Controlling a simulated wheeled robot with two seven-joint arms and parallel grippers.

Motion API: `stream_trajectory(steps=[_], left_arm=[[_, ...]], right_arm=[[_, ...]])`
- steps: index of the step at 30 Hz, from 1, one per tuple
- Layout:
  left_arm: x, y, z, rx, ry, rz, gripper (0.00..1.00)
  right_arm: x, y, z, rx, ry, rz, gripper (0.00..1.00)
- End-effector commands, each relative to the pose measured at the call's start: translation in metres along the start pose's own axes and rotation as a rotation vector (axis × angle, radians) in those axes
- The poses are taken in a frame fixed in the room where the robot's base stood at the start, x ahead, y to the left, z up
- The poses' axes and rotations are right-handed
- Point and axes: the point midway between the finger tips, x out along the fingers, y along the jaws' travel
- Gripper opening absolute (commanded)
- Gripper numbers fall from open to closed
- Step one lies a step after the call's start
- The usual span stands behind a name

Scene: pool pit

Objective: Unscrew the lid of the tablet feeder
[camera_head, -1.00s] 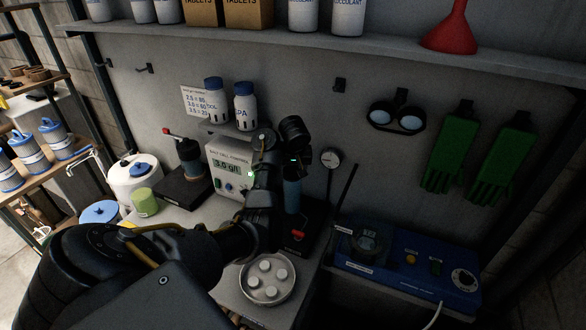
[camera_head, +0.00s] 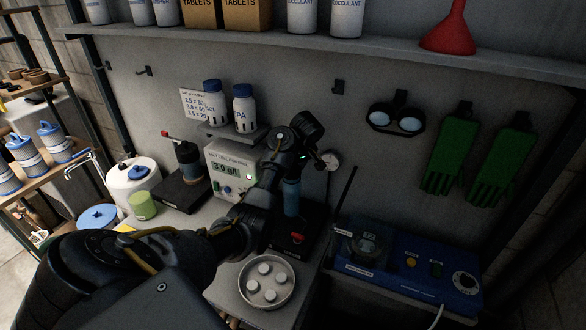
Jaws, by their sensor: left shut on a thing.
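The tablet feeder (camera_head: 291,203) appears to be the upright blue cylinder on a dark base with a red part at its front. My left arm comes in from the lower left. Its dark gripper (camera_head: 295,165) is over the top of the feeder and is shut, apparently on the feeder's lid. The gripper and wrist hide the lid, so I cannot see how far it is turned. My right gripper is not in view.
A dish with white tablets (camera_head: 283,296) stands in front of the feeder. A grey control box (camera_head: 222,155) is to the left, and a blue tester unit (camera_head: 405,265) to the right. A round gauge (camera_head: 331,157) is close to the gripper. A shelf (camera_head: 380,42) runs above.

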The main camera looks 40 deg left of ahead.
Motion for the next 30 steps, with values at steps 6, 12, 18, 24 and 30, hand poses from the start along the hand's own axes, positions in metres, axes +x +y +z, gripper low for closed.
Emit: stream_trajectory(steps=[6,12,18,24,30], left_arm=[[-0.011,0.000,-0.004,0.002,0.000,0.000,0.35],[-0.017,0.000,-0.007,0.000,0.001,0.000,0.35],[-0.025,0.000,-0.011,0.000,0.001,0.002,0.35],[-0.029,0.000,-0.013,0.002,0.001,0.001,0.35],[-0.030,0.000,-0.013,0.002,0.000,0.001,0.35]], right_arm=[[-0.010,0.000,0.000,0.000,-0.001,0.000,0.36],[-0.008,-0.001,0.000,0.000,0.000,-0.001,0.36],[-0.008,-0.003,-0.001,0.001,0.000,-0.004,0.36],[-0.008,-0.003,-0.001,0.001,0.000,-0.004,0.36],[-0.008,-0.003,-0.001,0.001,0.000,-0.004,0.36]])
